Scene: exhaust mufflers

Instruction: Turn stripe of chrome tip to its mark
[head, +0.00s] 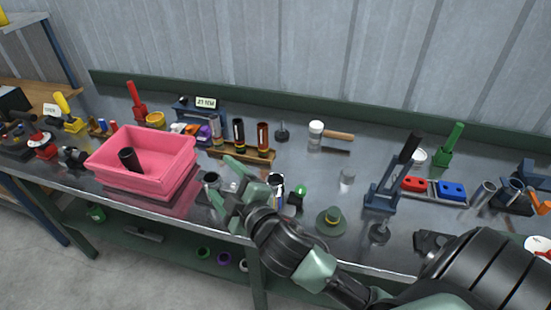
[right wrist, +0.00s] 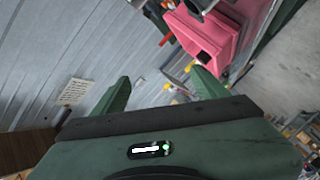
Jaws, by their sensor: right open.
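A short metallic cylinder with a dark open top (head: 211,180) stands near the table's front edge, right of the pink bin. It looks like a chrome tip. A second bright chrome cylinder (head: 276,181) stands just right of my right gripper, partly hidden by it. No stripe or mark can be made out on either. My right gripper (head: 222,182) is open, its fingers pointing left beside the first cylinder; I cannot tell if they touch it. In the right wrist view the gripper (right wrist: 162,84) has nothing between its fingers. My left gripper is not in view.
A pink bin (head: 142,181) holding a dark cylinder stands to the left. A wooden rack with several tubes (head: 246,153) is behind the gripper. A green hat-shaped piece (head: 331,221) and a blue press (head: 383,195) stand to the right.

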